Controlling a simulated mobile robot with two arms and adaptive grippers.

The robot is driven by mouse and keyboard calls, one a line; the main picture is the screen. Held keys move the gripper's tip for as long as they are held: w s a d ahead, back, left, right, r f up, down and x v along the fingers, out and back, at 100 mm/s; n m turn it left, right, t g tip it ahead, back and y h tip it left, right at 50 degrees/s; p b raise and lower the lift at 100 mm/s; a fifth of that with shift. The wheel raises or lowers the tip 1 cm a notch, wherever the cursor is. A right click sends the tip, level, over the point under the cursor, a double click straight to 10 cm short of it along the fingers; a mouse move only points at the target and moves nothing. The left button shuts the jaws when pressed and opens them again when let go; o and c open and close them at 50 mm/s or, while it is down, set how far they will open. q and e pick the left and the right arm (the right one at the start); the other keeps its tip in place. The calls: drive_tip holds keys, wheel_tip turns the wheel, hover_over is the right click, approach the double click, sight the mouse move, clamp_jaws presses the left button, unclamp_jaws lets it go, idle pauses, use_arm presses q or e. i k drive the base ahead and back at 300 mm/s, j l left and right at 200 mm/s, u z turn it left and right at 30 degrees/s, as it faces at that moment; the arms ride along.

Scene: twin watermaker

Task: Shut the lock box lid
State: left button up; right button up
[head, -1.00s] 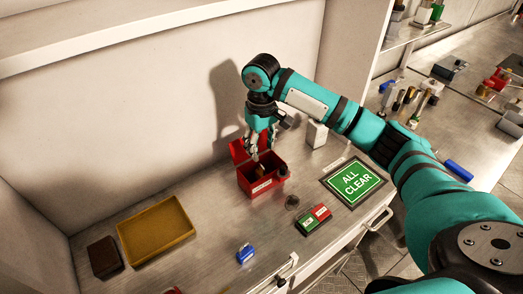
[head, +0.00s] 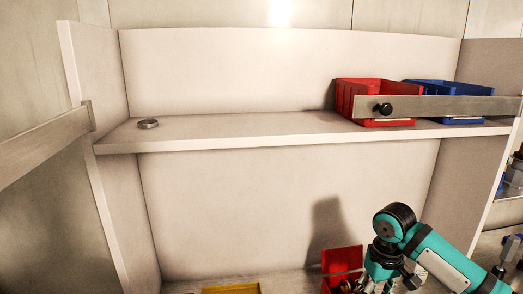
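The red lock box (head: 342,262) shows only partly at the bottom edge of the head view. Its red lid stands raised against the back, and the box body is mostly cut off below. My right gripper (head: 362,288) is at the box, in front of the lid's lower right part, pointing down. Its fingertips are at or beyond the bottom edge, so I cannot tell whether it is open or touches the lid. My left gripper is not in view.
Above the bench, a shelf (head: 230,135) carries a red bin (head: 385,122), a blue bin (head: 440,118) and a small round metal tin (head: 148,124). A metal bar crosses in front of the bins. A yellow tray (head: 231,289) shows at the bottom edge.

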sight(338, 260)
drive_tip(key=k+l, duration=0.1)
drive_tip(key=k, duration=0.45)
drive_tip(key=k+l, duration=0.15)
drive_tip(key=k, duration=0.4)
